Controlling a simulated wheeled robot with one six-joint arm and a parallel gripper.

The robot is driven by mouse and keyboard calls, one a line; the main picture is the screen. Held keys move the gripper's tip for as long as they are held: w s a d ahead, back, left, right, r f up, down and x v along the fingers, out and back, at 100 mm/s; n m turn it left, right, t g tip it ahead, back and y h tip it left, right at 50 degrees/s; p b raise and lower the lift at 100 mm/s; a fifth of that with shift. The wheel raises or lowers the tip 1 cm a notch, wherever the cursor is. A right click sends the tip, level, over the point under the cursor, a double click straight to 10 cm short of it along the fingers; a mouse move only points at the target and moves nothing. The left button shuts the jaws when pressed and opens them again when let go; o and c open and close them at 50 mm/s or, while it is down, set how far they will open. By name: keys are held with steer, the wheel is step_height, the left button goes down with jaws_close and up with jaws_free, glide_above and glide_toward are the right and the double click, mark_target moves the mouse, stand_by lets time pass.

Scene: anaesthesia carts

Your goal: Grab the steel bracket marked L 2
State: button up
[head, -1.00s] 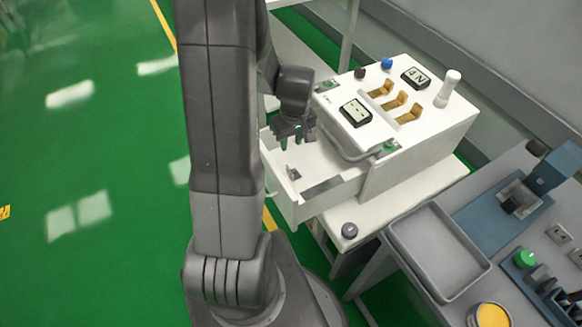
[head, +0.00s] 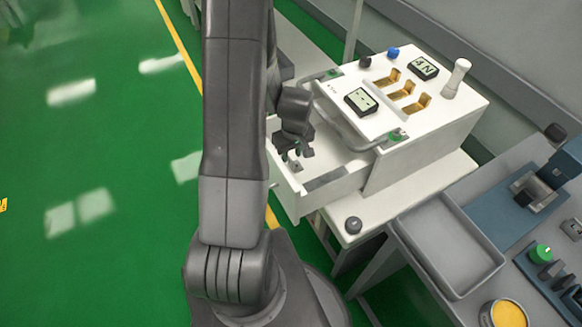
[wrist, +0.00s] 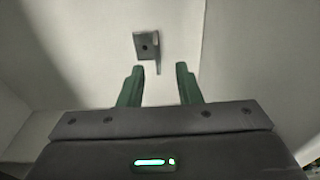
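A small grey steel bracket (wrist: 147,45) lies on the white floor of the open drawer (head: 292,196). In the wrist view it is just beyond my fingertips, with a dark hole in its plate and a thin flange to its right. No marking on it can be read. My gripper (wrist: 159,72) is open and empty, its two green fingers apart, pointing towards the bracket. In the head view my gripper (head: 291,155) is down inside the drawer, close to the bracket (head: 296,166), which is partly hidden there.
The drawer extends from a white cart (head: 425,140) with a curved grey handle (head: 350,128), display panels and brass clips on top. A grey tray (head: 450,245) stands on the bench at right. Drawer walls surround my gripper closely.

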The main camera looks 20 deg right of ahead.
mark_target(289, 163)
steer(key=shift+w+a+f+b, duration=0.1)
steer(key=shift+a+f+b, duration=0.1)
steer(key=shift+f, duration=1.15)
steer(key=shift+w+a+f+b, duration=0.1)
steer(key=shift+a+f, duration=0.05)
steer(key=shift+f, duration=1.15)
jaws_close()
